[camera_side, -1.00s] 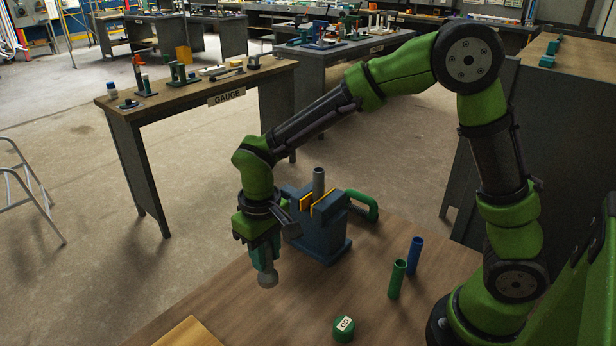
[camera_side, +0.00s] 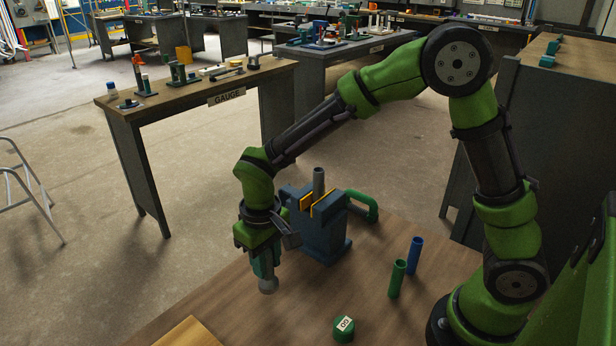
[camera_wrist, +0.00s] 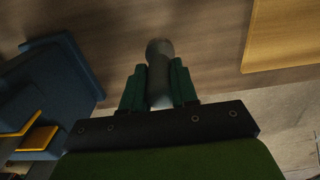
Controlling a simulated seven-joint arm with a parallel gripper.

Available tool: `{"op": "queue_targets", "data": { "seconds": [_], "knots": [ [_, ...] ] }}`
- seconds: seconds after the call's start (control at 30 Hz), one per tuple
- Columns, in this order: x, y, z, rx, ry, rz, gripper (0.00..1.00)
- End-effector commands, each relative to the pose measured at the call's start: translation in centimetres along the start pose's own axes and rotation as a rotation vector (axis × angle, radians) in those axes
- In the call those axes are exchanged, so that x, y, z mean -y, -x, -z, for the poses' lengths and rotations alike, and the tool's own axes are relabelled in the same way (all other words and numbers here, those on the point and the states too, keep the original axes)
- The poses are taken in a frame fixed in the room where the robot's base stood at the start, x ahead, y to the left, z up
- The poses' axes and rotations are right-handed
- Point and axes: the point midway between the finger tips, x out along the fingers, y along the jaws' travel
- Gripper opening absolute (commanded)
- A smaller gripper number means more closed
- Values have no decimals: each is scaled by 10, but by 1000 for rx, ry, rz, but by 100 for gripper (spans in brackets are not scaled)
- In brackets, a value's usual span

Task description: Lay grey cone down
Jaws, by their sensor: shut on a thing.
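The grey cone (camera_side: 268,286) hangs from my gripper (camera_side: 265,268), its wide rounded end downward, just above or at the wooden table near its left edge; I cannot tell whether it touches. In the wrist view the grey cone (camera_wrist: 159,72) sits between the two green fingers of my gripper (camera_wrist: 159,85), which are shut on it. Its upper part is hidden by the fingers and palm.
A blue vise (camera_side: 322,232) with yellow jaws holds a grey tube (camera_side: 318,183) just right of my gripper. A green tube (camera_side: 397,279) and a blue tube (camera_side: 414,255) stand upright. A green cap (camera_side: 343,328) and a light wooden board (camera_side: 190,333) lie in front.

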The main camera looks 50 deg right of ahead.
Motion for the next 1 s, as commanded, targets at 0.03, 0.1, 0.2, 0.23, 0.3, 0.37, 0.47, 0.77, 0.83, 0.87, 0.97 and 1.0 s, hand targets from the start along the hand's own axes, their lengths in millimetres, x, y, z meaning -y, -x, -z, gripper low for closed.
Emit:
{"op": "queue_targets", "data": {
  "seconds": [0.03, 0.1, 0.2, 0.23, 0.3, 0.37, 0.47, 0.77, 0.83, 0.87, 0.97, 1.0],
  "knots": [
    [0, -2, 0, 0, 0, 0, 0],
    [0, -4, 0, 0, 0, 0, 0],
    [0, -7, 0, -1, 0, 0, 0],
    [0, -8, 0, 0, 0, 0, 0],
    [0, -10, 0, 0, -1, 0, 0],
    [0, -12, 0, 1, -1, -1, 0],
    [0, -15, 0, 0, 0, -1, 0],
    [0, -24, 0, 0, 1, -1, 0],
    [0, -24, 0, -1, 1, 0, 36],
    [0, -24, 0, -1, 0, 0, 40],
    [0, -23, 0, -1, 0, 0, 56],
    [0, -23, 0, -1, 0, 0, 58]
  ]
}}
